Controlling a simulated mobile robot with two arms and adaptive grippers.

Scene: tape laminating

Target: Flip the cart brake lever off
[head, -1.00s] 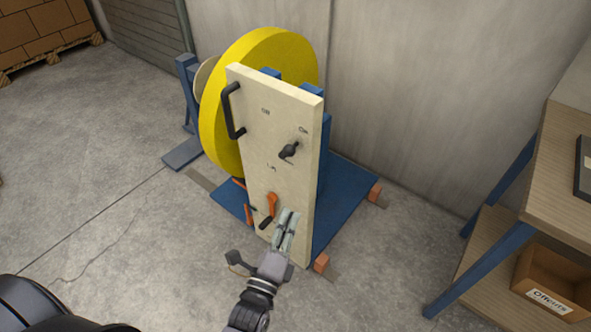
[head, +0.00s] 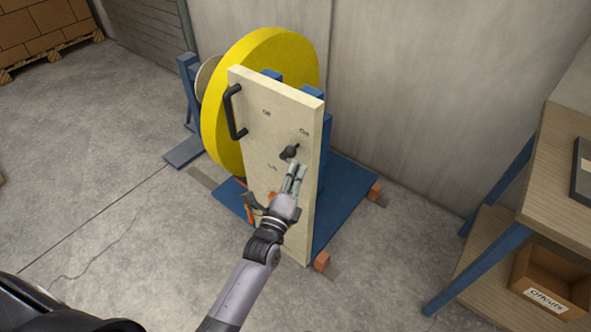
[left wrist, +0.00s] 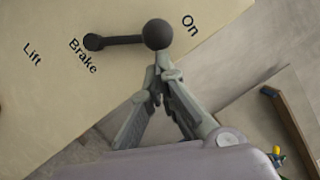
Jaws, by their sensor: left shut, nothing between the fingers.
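The black brake lever (head: 290,151) is on the upright cream panel (head: 262,138). In the left wrist view its small pivot end is by the word "Brake", and its round knob (left wrist: 158,34) is beside the word "On". My left gripper (head: 297,170) is shut and empty, its fingertips just below the knob. In the left wrist view the fingertips (left wrist: 161,66) come together close under the knob; I cannot tell whether they touch it. An orange lever (head: 271,195) lower on the panel is mostly hidden behind my gripper. My right gripper is not in view.
A yellow roll (head: 218,125) stands behind the panel, on a blue base (head: 345,195). A black handle (head: 232,112) sticks out at the panel's upper left. A wooden bench (head: 560,150) with an offcuts box (head: 549,285) stands at the right.

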